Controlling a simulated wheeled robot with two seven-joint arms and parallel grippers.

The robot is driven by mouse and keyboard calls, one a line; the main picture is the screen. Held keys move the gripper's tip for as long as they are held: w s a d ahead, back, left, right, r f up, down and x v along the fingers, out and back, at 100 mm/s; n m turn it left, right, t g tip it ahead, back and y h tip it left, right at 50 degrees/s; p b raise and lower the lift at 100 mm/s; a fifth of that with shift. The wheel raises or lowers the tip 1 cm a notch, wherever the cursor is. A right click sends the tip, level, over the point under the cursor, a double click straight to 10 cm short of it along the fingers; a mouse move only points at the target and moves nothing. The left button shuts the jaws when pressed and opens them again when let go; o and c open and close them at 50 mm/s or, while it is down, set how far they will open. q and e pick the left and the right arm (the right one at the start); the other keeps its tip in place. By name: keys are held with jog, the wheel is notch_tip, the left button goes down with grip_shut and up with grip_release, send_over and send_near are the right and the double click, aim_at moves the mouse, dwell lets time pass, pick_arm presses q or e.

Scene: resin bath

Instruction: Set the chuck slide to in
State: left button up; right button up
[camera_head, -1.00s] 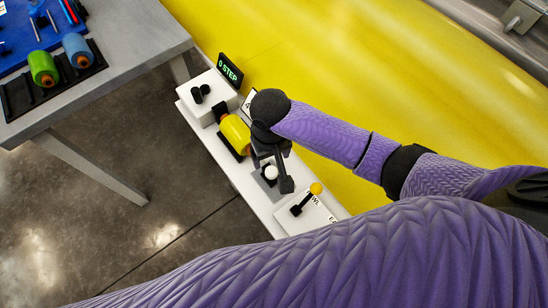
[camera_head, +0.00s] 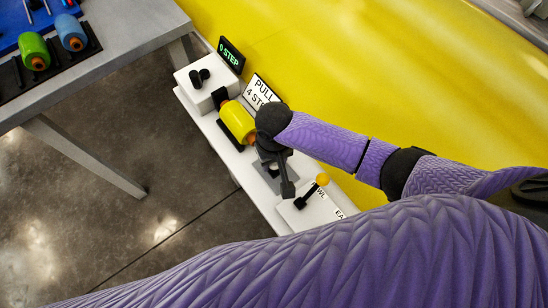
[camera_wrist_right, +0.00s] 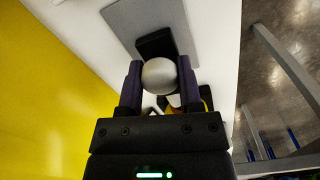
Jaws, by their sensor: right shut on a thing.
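The chuck slide's pale ball knob (camera_wrist_right: 160,76) sits on a dark block over a grey plate (camera_wrist_right: 128,22) in the right wrist view. My right gripper (camera_wrist_right: 158,88) is shut on the knob, with one finger on each side of it. In the head view, my right gripper (camera_head: 278,172) is over the grey plate (camera_head: 291,172) on the white bench and hides the knob. A yellow cylinder (camera_head: 237,121) lies just up and left of the gripper. My left gripper is not in view.
A lever with a yellow ball (camera_head: 322,180) stands close to the right of the gripper. A white box with a black knob (camera_head: 199,77), a "0 STEP" display (camera_head: 231,54) and a "PULL 4 STEP" sign (camera_head: 262,93) are at the upper left. A grey table (camera_head: 110,45) holds spools.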

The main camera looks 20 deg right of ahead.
grip_shut()
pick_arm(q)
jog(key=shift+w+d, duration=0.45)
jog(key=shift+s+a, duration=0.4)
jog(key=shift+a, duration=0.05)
